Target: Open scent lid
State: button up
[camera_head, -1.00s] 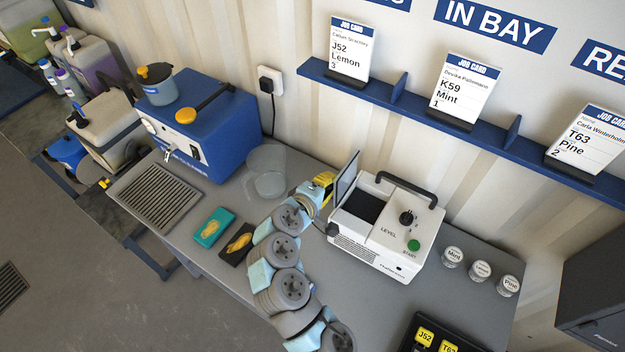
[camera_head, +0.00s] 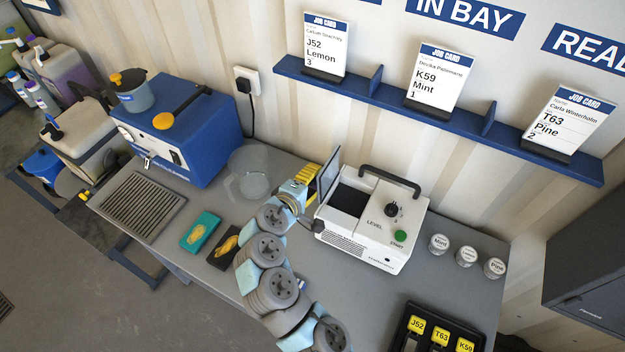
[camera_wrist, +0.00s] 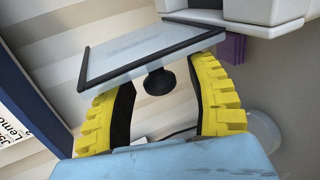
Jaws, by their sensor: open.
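The scent machine (camera_head: 365,230) is a white box with a black handle, a LEVEL knob and a green START button. Its lid (camera_head: 328,174) stands raised at the left side of a dark opening (camera_head: 347,198). In the wrist view the lid (camera_wrist: 140,58) is a pale panel with a dark frame and a round black knob (camera_wrist: 159,82). My gripper (camera_head: 308,176) is just left of the lid. Its yellow fingers (camera_wrist: 160,105) are open, one on either side of the knob; I cannot tell whether they touch it.
A clear jug (camera_head: 249,175) stands behind my arm, left of the lid. A blue machine (camera_head: 180,130) is further left. Three small tins (camera_head: 466,257) sit right of the scent machine, and a key tray (camera_head: 405,318) is at the front right. A job-card shelf (camera_head: 440,115) runs along the wall.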

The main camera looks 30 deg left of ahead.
jog(key=v, duration=1.1)
jog(key=shift+s, duration=0.4)
jog(key=shift+r, duration=0.2)
dwell(0.4)
